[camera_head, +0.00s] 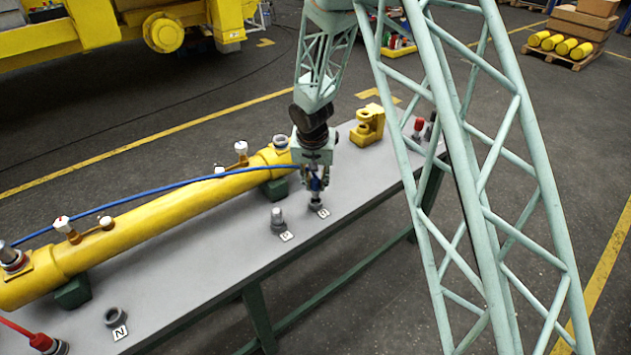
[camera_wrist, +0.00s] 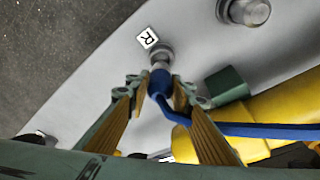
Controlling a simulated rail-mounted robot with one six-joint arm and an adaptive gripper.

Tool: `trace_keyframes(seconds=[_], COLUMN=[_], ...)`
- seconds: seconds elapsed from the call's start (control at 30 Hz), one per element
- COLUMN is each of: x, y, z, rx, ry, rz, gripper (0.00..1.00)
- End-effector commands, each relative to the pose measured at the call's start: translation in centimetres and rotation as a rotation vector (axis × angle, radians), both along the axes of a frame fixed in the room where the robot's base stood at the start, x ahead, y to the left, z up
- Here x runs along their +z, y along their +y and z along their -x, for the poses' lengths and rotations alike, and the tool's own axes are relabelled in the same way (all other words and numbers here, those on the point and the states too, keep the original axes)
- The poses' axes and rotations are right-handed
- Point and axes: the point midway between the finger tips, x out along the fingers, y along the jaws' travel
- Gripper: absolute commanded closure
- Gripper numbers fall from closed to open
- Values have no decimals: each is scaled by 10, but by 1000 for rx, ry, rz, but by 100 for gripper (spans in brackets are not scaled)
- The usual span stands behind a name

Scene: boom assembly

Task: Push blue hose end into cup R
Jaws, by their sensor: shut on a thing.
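The blue hose (camera_head: 150,191) runs along the yellow cylinder to my gripper (camera_head: 316,183). My gripper is shut on the blue hose end, which points down at cup R (camera_head: 316,206). In the wrist view the blue hose end (camera_wrist: 160,82) sits between the fingertips of my gripper (camera_wrist: 160,90). Its metal tip lines up with the grey cup R (camera_wrist: 162,53), beside the tag marked R (camera_wrist: 147,38). The tip overlaps the cup's ring in this view; I cannot tell how deep it is in the cup.
Another grey fitting (camera_head: 278,220) stands to the left on the grey bench (camera_head: 200,265). An open cup marked N (camera_head: 115,316) and a red hose end (camera_head: 42,342) are at the near left. The yellow cylinder (camera_head: 150,215) lies along the bench. A yellow clamp block (camera_head: 368,125) stands behind.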

Motion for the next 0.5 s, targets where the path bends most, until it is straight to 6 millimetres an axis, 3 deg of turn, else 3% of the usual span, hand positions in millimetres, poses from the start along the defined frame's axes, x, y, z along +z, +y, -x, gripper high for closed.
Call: trace_keyframes(seconds=[0.5], x=[-24], y=[0], z=[0], rx=[0], ry=[-1], rz=[0], gripper=[93])
